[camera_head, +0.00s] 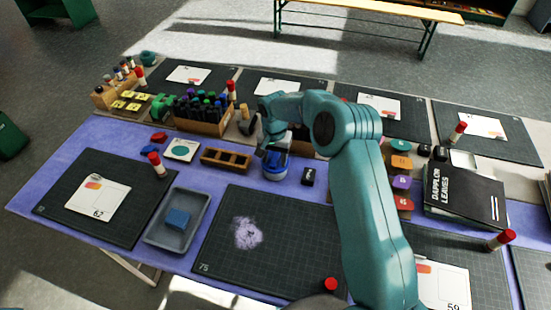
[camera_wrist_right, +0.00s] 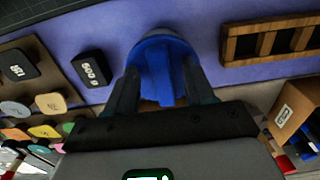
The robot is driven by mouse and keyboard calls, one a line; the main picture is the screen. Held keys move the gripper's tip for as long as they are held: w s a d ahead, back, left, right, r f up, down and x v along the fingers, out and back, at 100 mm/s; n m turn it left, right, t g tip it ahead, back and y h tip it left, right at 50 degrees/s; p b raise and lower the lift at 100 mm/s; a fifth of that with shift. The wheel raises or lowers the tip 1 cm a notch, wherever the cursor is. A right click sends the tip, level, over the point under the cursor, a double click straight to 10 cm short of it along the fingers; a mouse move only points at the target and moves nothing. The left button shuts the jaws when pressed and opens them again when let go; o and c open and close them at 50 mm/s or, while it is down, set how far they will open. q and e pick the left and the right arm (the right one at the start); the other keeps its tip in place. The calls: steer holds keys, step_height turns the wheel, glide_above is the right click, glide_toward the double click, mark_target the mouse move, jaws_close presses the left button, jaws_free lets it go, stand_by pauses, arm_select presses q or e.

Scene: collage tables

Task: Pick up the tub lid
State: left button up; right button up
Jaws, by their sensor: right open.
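The blue tub lid (camera_head: 275,172) sits on the purple table cloth near the middle of the head view, partly hidden by my right gripper (camera_head: 270,150). In the right wrist view the lid (camera_wrist_right: 160,52) is round and blue, with a raised upright grip in its middle. My right gripper (camera_wrist_right: 163,95) is open, with one finger on each side of this raised part. I cannot tell whether the fingers touch it. Whatever is under the lid is mostly hidden. My left gripper is not in view.
A wooden slotted rack (camera_head: 226,159) stands left of the lid. A black weight (camera_head: 308,176) stands to its right, marked 500 g in the wrist view (camera_wrist_right: 92,68). A box of bottles (camera_head: 203,120) is behind. A dark cutting mat (camera_head: 255,245) lies in front, and a grey tray (camera_head: 150,235) at left.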

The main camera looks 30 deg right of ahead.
jaws_close()
